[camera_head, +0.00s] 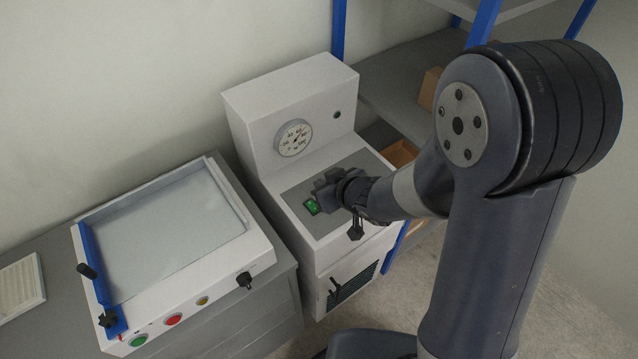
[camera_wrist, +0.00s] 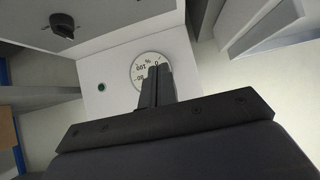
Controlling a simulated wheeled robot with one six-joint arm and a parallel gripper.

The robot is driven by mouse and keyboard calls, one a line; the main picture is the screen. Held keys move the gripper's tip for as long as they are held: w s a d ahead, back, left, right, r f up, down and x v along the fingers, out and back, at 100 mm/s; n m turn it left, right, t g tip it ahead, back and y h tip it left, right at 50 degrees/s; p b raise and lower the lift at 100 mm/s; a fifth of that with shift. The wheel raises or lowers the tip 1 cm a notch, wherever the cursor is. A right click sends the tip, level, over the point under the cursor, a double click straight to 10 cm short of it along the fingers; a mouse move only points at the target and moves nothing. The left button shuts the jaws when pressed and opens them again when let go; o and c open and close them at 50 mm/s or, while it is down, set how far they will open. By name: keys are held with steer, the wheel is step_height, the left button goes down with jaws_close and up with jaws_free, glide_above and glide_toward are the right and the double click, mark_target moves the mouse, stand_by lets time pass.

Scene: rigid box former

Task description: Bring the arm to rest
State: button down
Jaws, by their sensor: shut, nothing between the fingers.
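My gripper (camera_head: 325,196) is shut and empty, above the grey top panel of the white machine with the dial. In the wrist view my gripper (camera_wrist: 155,82) shows as closed dark fingers in front of the round gauge (camera_wrist: 137,71), hiding part of its face. In the head view the same gauge (camera_head: 294,138) is on the machine's upright back part. A green lit switch (camera_head: 311,206) is right beside the fingertips; I cannot tell whether they touch it. My arm reaches in from the right.
A white box former (camera_head: 185,283) with a blue-edged glass lid and coloured buttons stands at left. Shelving with blue posts (camera_head: 338,30) and cardboard boxes (camera_head: 430,88) is behind at right. A white vented tray (camera_head: 20,285) lies at far left. Floor (camera_head: 400,290) is open at lower middle.

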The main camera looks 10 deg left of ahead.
stand_by(0.4)
glide_above(315, 208)
steer(key=a, duration=0.1)
steer(key=f, duration=0.4)
steer(key=w+f, duration=0.1)
steer(key=f, duration=0.2)
steer(key=shift+a, duration=0.2)
steer(key=shift+s+d+f+b, duration=0.45)
steer(key=shift+d+b, duration=0.3)
steer(key=shift+b, duration=0.45)
steer(key=shift+s+d+r, duration=0.3)
steer(key=shift+s+r, duration=0.1)
steer(key=shift+s, duration=0.2)
steer(key=shift+s+d+r, duration=0.2)
steer(key=shift+d+r, duration=0.05)
steer(key=shift+d, duration=0.1)
steer(key=shift+w+a, duration=0.1)
